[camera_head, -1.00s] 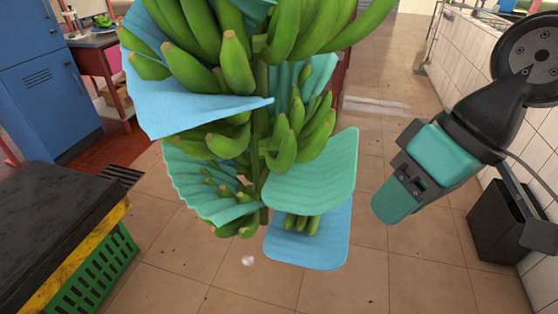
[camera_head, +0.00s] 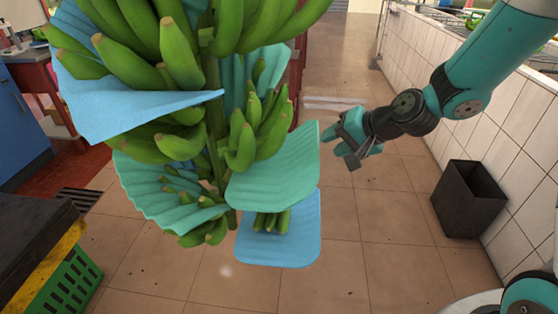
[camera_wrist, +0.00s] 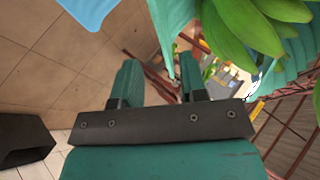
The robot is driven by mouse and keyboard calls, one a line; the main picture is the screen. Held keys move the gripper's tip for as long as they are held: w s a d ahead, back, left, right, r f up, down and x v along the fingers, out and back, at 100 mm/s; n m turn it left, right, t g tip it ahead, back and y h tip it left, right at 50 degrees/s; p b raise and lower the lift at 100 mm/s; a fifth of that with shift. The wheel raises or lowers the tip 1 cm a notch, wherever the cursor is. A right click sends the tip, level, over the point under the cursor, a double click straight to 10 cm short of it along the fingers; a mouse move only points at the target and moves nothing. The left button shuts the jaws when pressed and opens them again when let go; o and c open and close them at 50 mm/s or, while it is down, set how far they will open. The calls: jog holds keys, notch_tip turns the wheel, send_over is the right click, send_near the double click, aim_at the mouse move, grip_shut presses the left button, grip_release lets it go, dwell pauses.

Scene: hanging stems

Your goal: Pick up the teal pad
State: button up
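A bunch of green bananas (camera_head: 180,50) hangs at centre-left in the head view with teal and blue pads between its hands. One teal pad (camera_head: 275,170) juts out to the lower right, above a blue pad. Another ribbed teal pad (camera_head: 150,192) is at the lower left, and a third (camera_head: 240,72) is partly hidden behind bananas. My gripper (camera_head: 338,146) is right of the bunch, apart from the pads. In the wrist view its two fingers (camera_wrist: 160,78) are apart with nothing between them; a teal pad (camera_wrist: 172,22) shows beyond their tips.
Blue pads (camera_head: 280,240) are also in the bunch; one shows in the wrist view (camera_wrist: 85,12). A dark bin (camera_head: 468,200) stands by the tiled wall at right. A green crate (camera_head: 65,285) and dark-topped block are at lower left.

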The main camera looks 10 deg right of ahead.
aim_at(311, 147)
jog(key=p+x, duration=0.1)
jog(key=x, duration=0.6)
jog(key=shift+w+a+f, duration=0.1)
jog(key=shift+w+a, duration=0.2)
jog(key=shift+w, duration=0.05)
jog(key=shift+c, duration=0.2)
grip_shut()
